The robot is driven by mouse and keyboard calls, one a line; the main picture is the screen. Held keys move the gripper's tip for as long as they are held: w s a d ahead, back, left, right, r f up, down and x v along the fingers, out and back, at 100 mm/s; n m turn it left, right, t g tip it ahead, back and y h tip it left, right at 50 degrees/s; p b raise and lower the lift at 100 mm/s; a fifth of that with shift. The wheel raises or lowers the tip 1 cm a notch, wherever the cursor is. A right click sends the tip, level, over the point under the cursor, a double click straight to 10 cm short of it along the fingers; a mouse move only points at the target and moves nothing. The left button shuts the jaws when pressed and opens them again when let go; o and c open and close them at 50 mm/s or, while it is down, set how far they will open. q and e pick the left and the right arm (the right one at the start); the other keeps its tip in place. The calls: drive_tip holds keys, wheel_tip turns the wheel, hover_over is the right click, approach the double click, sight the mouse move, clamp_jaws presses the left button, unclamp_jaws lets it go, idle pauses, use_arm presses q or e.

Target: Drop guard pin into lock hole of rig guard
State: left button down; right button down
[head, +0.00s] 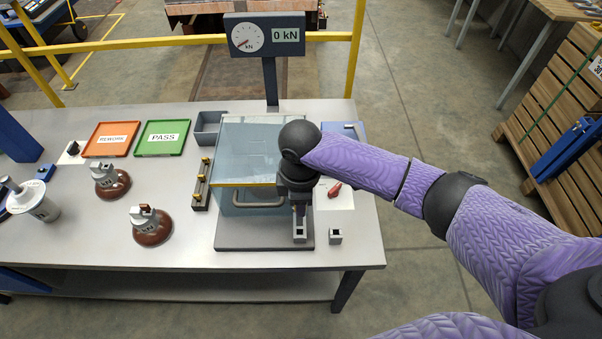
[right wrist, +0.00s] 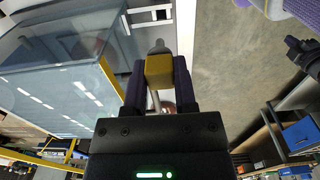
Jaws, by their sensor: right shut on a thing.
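The rig guard (head: 245,150) is a clear blue-tinted box with a yellow front edge, standing on a dark baseplate (head: 240,238); it fills the left of the right wrist view (right wrist: 60,80). My right gripper (head: 298,212) points down at the guard's front right corner. In the right wrist view its fingers (right wrist: 158,85) are shut on the guard pin (right wrist: 158,71), which has a yellow block and a grey rounded end. Small grey square sockets stand below and beside the gripper, one at the right (head: 335,237). I cannot tell whether the pin meets the lock hole. My left gripper is not in view.
A gauge post (head: 270,65) reading 0 kN stands behind the guard. Two brown insulators (head: 151,226) (head: 110,180), a green PASS tray (head: 162,139) and an orange REWORK tray (head: 111,140) are on the left. A red item (head: 335,190) lies on white paper at right.

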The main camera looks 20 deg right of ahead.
drive_tip(key=shift+a, duration=0.1)
drive_tip(key=shift+f, duration=0.1)
wheel_tip(320, 180, down, 6)
drive_tip(key=b, duration=0.3)
drive_tip(key=shift+r, duration=0.25)
drive_tip(key=shift+f, duration=0.15)
idle(0.3)
idle(0.7)
